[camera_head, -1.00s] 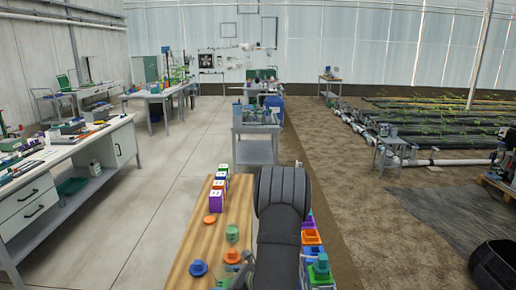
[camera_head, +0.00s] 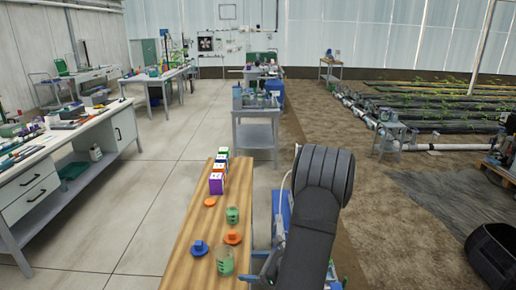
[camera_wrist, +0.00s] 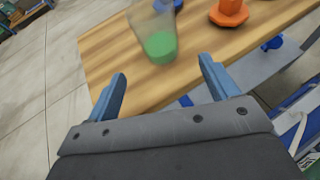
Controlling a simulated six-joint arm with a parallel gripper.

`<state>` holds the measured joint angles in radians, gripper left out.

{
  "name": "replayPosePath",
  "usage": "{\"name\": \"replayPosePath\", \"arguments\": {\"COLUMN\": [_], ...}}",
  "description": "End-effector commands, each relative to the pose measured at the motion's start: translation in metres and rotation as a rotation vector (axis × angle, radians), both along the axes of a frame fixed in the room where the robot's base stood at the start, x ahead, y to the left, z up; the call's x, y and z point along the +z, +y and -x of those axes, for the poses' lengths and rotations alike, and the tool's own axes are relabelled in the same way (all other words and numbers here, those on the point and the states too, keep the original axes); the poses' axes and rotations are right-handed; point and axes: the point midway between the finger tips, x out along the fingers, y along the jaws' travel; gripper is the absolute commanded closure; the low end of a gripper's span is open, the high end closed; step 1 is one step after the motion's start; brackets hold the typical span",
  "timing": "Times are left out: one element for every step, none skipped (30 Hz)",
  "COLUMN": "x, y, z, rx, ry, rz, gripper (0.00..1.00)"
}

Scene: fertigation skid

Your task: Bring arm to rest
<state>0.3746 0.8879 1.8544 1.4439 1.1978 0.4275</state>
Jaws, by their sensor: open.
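My gripper (camera_wrist: 163,72) is open, with its two blue fingers apart and nothing between them in the wrist view. It is beside the front edge of the wooden bench top (camera_wrist: 110,48). A clear cup with green contents (camera_wrist: 160,46) stands on the wood just beyond the fingers, apart from them. In the head view, my dark arm reaches down on the right side of the bench top (camera_head: 185,270), and the fingers are mostly hidden there. The cup with green contents (camera_head: 225,262) is left of the arm.
A grey cart (camera_head: 256,135) stands beyond.

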Motion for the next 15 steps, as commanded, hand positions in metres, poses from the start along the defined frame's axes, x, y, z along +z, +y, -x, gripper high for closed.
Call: {"name": "replayPosePath", "arguments": {"x": [-0.005,-0.007,-0.009,-0.011,-0.013,-0.016,-0.018,-0.020,-0.023,-0.025,-0.027,-0.030,-0.033,-0.035,-0.038], "y": [0.011,0.015,0.021,0.025,0.030,0.036,0.041,0.046,0.052,0.057,0.062,0.068,0.073,0.077,0.084], "z": [-0.003,-0.004,-0.007,-0.009,-0.010,-0.013,-0.015,-0.017,-0.020,-0.022,-0.024,-0.027,-0.029,-0.031,-0.034], "rx": [0.008,0.007,0.008,0.007,0.008,0.008,0.007,0.008,0.007,0.009,0.009,0.008,0.008,0.007,0.007], "ry": [0.004,0.004,0.004,0.004,0.004,0.004,0.003,0.004,0.003,0.003,0.003,0.004,0.004,0.004,0.004], "rz": [0.000,-0.001,-0.001,-0.002,-0.002,-0.002,0.000,0.000,0.000,0.000,0.000,0.000,0.000,-0.001,0.001], "gripper": [0.20,0.20,0.20,0.20,0.20,0.20,0.20,0.20,0.20,0.20,0.20,0.20,0.20,0.20,0.20]}}
